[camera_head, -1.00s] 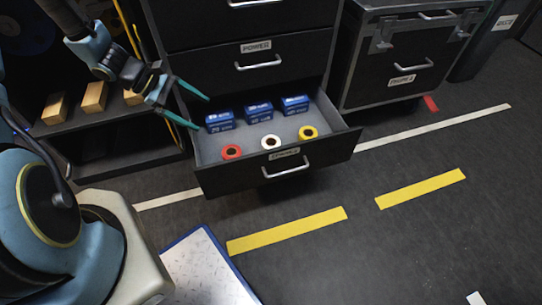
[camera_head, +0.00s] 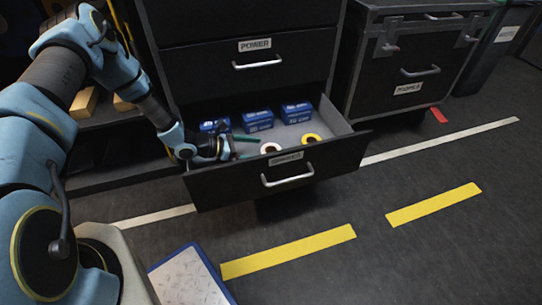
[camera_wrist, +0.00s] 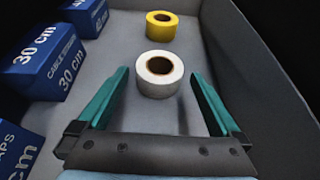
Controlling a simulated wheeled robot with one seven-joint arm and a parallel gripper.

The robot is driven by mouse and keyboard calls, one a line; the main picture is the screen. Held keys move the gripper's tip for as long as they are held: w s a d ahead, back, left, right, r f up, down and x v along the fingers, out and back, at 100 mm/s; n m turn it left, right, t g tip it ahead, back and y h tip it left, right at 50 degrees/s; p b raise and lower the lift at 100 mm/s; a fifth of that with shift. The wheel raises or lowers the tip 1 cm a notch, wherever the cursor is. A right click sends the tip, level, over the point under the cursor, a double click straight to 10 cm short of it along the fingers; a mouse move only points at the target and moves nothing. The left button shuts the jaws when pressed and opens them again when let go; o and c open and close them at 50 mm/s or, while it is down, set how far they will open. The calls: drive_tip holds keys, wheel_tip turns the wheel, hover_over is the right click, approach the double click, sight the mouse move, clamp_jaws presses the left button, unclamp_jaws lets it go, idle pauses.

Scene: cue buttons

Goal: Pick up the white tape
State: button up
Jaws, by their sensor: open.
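The white tape (camera_wrist: 157,85) is a roll with a dark core lying flat on the drawer's grey floor. In the head view the white tape (camera_head: 270,148) is in the middle of the open drawer (camera_head: 300,170). My gripper (camera_wrist: 162,88) is open, with its teal fingers low in the drawer. In the wrist view the white roll is between and slightly beyond the fingertips, with a gap on each side. My gripper (camera_head: 246,147) reaches in from the left in the head view. The red tape seen earlier is hidden behind my arm.
A yellow tape (camera_wrist: 161,26) lies beyond the white one. Several blue cable-tie boxes (camera_wrist: 42,62) line the back of the drawer. The drawer's front wall (camera_wrist: 262,60) runs close along the right of my gripper in the wrist view.

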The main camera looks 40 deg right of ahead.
sight(271, 150)
drive_tip(key=b+x, duration=0.1)
drive_tip(key=x, duration=0.4)
drive_tip(key=shift+s+d+f, duration=0.1)
drive_tip(key=shift+s+d, duration=0.05)
drive_tip(key=shift+d, duration=0.2)
drive_tip(key=c, duration=1.1)
